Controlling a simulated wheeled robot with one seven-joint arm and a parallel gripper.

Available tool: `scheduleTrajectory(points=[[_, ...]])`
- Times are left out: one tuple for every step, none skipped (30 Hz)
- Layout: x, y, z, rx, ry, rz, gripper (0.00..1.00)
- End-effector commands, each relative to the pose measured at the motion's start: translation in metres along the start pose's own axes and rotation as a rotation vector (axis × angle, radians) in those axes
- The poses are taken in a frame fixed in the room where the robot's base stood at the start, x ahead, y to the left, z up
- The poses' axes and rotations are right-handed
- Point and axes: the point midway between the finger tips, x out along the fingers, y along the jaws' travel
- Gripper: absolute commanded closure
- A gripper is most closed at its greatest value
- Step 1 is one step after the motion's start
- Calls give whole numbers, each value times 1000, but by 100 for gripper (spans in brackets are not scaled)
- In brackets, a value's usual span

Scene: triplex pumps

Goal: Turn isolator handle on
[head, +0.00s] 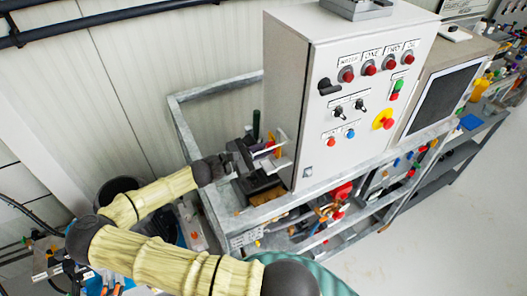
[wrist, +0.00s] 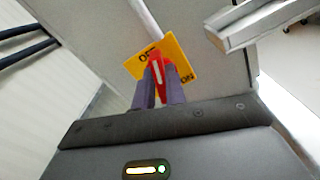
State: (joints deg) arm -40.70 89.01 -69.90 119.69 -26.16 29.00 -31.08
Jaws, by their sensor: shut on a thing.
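The isolator handle (wrist: 157,66) is red with a white stripe and sits on a yellow square plate (wrist: 178,50) in the wrist view. The plate reads OFF at its upper left and ON at its right. The handle points up and slightly left, toward the OFF lettering, which is partly covered. My gripper (wrist: 160,84) is shut on the handle, with one purple finger on each side. In the head view my gripper (head: 266,152) is at the left side of the grey control cabinet (head: 290,92); the handle cannot be made out clearly there.
The cabinet front carries several red lamps, switches and a red and yellow stop button (head: 383,120). A metal frame (head: 275,211) surrounds the cabinet's base, with hoses and fittings below. A metal ledge (wrist: 258,22) lies at the upper right of the wrist view. Open floor is on the right.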

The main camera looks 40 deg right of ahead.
Motion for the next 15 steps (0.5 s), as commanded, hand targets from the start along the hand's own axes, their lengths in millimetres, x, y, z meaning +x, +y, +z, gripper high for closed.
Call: scheduleTrajectory(points=[[0,-1,-2,43,0,1,100],[0,-1,-2,71,0,1,100],[0,-1,-2,109,0,1,100],[0,-1,-2,137,0,1,100],[0,-2,-2,167,-1,1,100],[0,-2,-2,206,-1,1,100],[0,-2,-3,234,-1,1,100],[0,-2,-3,262,-1,1,100],[0,-2,-3,300,-1,2,100],[-1,-3,-3,329,-1,2,100],[-1,-3,-3,357,-1,2,100],[-1,-3,-3,396,-1,2,100],[-1,-3,-3,425,0,2,100],[-1,-4,-4,452,0,2,100],[-1,-4,-4,490,0,2,100]])
